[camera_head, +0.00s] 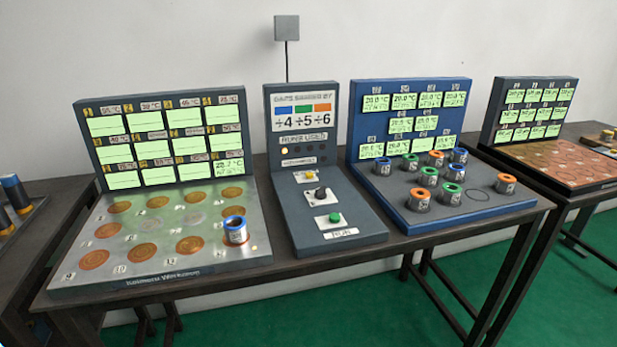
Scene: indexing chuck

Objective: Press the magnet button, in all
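A grey control panel (350,232) stands mid-table. Its sloping face carries a yellow button (306,176), a dark knob (320,192) and a green button (334,217), each on a light plate. I cannot read any label as magnet, so I cannot tell which control is the magnet button. The upright part has a sign (303,117) reading ÷4 ÷5 ÷6 under blue, green and orange bars. Below it is a row of small lamps, the leftmost (285,150) lit. Neither of my grippers is in view.
Left is a metal plate (165,262) with copper discs, a blue-rimmed can (235,230) and displays behind. Right is a blue board (455,215) with several colour-rimmed cans and displays. Farther right is a copper-topped station (560,165). Dark cylinders (14,190) stand at the left edge.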

